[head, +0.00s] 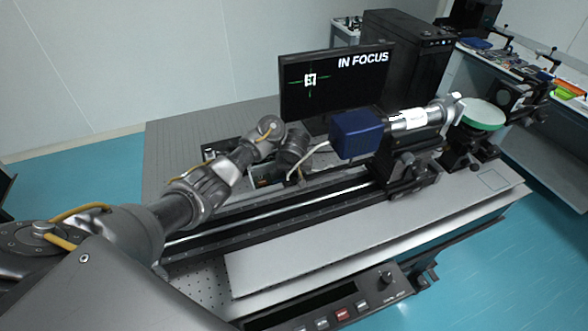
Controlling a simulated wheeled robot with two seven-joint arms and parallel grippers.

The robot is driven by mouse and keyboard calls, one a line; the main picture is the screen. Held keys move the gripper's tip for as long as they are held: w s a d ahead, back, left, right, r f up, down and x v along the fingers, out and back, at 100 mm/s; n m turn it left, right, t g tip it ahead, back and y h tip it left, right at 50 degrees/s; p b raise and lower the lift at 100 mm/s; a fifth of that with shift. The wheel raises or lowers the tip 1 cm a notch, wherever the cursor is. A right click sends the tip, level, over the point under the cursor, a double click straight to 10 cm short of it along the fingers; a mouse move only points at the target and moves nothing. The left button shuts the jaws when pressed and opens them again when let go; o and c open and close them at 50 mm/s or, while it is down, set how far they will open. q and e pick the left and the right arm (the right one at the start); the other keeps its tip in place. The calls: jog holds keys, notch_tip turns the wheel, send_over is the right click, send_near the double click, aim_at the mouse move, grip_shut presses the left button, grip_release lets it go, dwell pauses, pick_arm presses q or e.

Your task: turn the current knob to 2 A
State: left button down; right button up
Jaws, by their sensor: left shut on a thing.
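My left gripper (296,176) reaches over the optical table and points down beside a low dark unit (262,182), mostly hidden behind my arm. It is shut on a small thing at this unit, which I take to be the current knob. The knob's face, its scale and any current reading are hidden or too small to read. My right gripper is not in view.
A monitor (335,84) reading "IN FOCUS" stands behind. A blue-ended camera tube (357,134) sits on a rail to the right, with a pale cable near my gripper. A control panel (340,308) with another knob (388,278) is at the front. The grey plate (350,245) is clear.

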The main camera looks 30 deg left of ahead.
pick_arm(q)
jog(key=c, duration=1.5)
grip_release()
jog(key=shift+r, duration=0.1)
jog(key=p+v, duration=0.2)
jog(key=v, duration=0.1)
jog(key=p+v, duration=0.2)
jog(key=v, duration=0.1)
jog(key=d+p+v, duration=0.1)
jog(key=p+v, duration=0.1)
jog(key=v, duration=0.1)
jog(key=shift+w+r, duration=0.1)
jog(key=shift+w, duration=0.2)
jog(key=shift+r, duration=0.45)
jog(key=shift+s+a+r, duration=0.2)
jog(key=shift+s+a, duration=0.2)
jog(key=shift+s, duration=0.2)
